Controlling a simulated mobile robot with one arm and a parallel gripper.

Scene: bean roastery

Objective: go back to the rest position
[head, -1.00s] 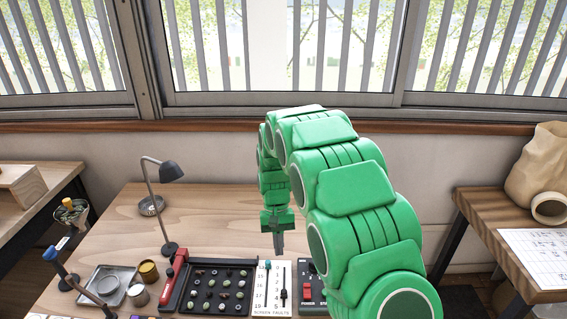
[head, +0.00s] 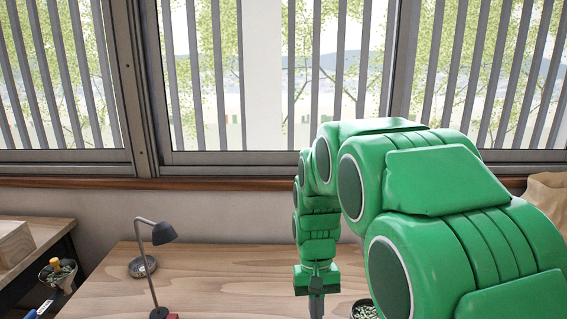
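My green arm fills the right half of the head view and reaches down over the wooden table (head: 215,265). My gripper (head: 316,303) hangs at the bottom edge, pointing down, with its fingertips cut off by the frame. I cannot tell whether it is open or shut, and no held object shows.
A grey desk lamp (head: 163,233) stands on the table left of my gripper. A dish with small pale green pieces (head: 364,310) is partly hidden by my arm. A bin (head: 57,272) is at far left, a tan sack (head: 549,191) at right. Barred windows line the back.

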